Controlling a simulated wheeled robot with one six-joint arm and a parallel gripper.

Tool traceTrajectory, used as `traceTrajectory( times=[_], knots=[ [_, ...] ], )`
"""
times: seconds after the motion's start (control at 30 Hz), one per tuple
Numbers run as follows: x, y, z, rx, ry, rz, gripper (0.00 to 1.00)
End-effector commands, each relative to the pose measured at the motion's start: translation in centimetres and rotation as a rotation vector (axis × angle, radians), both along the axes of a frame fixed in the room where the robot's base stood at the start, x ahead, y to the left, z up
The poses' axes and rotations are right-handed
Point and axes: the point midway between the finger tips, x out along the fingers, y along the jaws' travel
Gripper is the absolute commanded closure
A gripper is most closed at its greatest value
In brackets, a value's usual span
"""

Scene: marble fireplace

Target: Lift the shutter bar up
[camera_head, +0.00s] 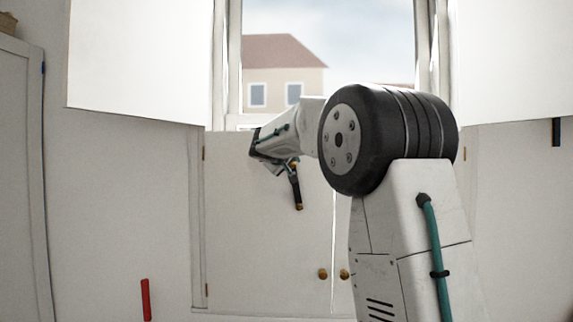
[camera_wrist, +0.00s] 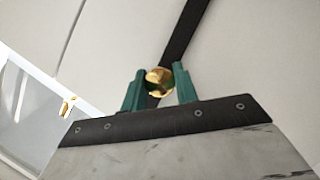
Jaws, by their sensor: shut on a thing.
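The shutter bar (camera_head: 295,185) is a dark, narrow bar in front of the lower white shutter panel, just under my gripper in the head view. It hangs steeply down, slightly tilted, with a brass tip at its lower end. In the wrist view the black bar (camera_wrist: 184,30) runs diagonally behind a round brass knob (camera_wrist: 158,81). My gripper (camera_wrist: 160,75) has its two green fingers closed on either side of this knob. In the head view my gripper (camera_head: 291,163) is small and partly hidden by my wrist.
The lower shutter panels (camera_head: 262,245) are closed, with two brass knobs (camera_head: 323,274) low at their seam. Upper shutters (camera_head: 140,60) stand open beside the window. A brass catch (camera_wrist: 68,106) shows on a white frame in the wrist view. A red bar (camera_head: 146,299) is at lower left.

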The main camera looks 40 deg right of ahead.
Motion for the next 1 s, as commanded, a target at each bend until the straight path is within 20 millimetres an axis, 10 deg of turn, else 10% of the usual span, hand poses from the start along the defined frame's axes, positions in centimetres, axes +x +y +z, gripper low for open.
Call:
traceTrajectory(
  times=[0.17, 0.2, 0.3, 1.0],
  knots=[
    [0.0, -0.2, -0.3, -0.002, 0.007, -0.003, 1.0],
    [0.1, -0.2, -0.3, -0.001, 0.007, -0.002, 0.68],
    [0.1, 0.0, -0.3, 0.0, 0.006, 0.0, 0.49],
    [-2.7, 4.9, 1.4, 0.0, 0.001, 0.005, 0.49]
  ],
)
